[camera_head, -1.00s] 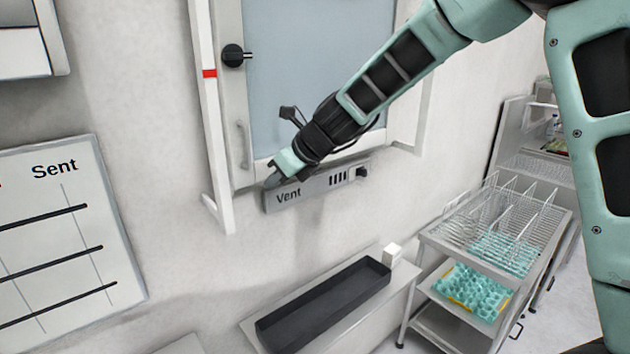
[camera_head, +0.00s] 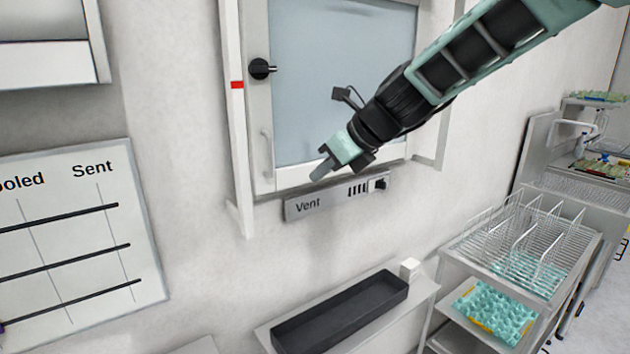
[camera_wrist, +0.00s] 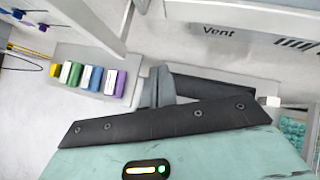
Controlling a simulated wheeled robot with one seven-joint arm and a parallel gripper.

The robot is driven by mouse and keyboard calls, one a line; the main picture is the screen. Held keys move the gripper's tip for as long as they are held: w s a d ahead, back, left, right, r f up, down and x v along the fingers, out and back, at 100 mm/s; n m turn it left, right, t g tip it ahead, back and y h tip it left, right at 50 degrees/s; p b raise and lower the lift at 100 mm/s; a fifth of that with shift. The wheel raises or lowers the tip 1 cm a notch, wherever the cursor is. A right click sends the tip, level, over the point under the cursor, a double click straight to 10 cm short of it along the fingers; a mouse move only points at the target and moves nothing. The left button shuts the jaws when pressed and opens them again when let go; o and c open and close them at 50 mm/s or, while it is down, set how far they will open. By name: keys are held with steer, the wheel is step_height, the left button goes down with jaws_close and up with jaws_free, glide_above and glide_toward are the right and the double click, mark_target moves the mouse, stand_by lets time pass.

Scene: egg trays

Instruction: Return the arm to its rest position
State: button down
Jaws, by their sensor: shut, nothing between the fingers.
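My gripper (camera_head: 322,172) is in front of the wall in the head view, just above the grey Vent panel (camera_head: 330,205) and below the cabinet window. The arm reaches in from the upper right. The fingers are closed together with nothing between them. In the wrist view the shut fingers (camera_wrist: 160,82) point up the picture, apart from any object. The Vent panel also shows in the wrist view (camera_wrist: 250,38), beyond the fingertips.
A white-framed cabinet (camera_head: 258,120) with a black knob (camera_head: 261,68) is close behind the gripper. Below is a shelf with a black tray (camera_head: 345,312) and a small white box (camera_head: 410,268). A wire-rack cart (camera_head: 452,262) stands right. Coloured blocks (camera_wrist: 92,78) lie left in the wrist view.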

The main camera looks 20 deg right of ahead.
steer(key=s+a+f+n+g+h+b, duration=0.1)
steer(key=s+a+f+n+g+b, duration=0.1)
steer(key=s+a+f+n, duration=0.35)
steer(key=s+a+f+n+g+b, duration=0.2)
steer(key=s+f+n, duration=0.4)
steer(key=s+n, duration=0.4)
steer(key=s+d+f+n+g+h+b, duration=0.1)
steer(key=s+f+n+h+b, duration=0.1)
steer(key=s+f+n, duration=0.3)
steer(key=s+d+f+n+g+h+b, duration=0.1)
steer(key=s+f+n, duration=0.4)
steer(key=s+n, duration=0.7)
steer(key=d+n+h+b, duration=0.1)
steer(key=n, duration=0.2)
steer(key=shift+d+f+g+b, duration=0.15)
steer(key=shift+f+g+b, duration=0.15)
steer(key=shift+g, duration=0.1)
steer(key=shift+w, duration=0.1)
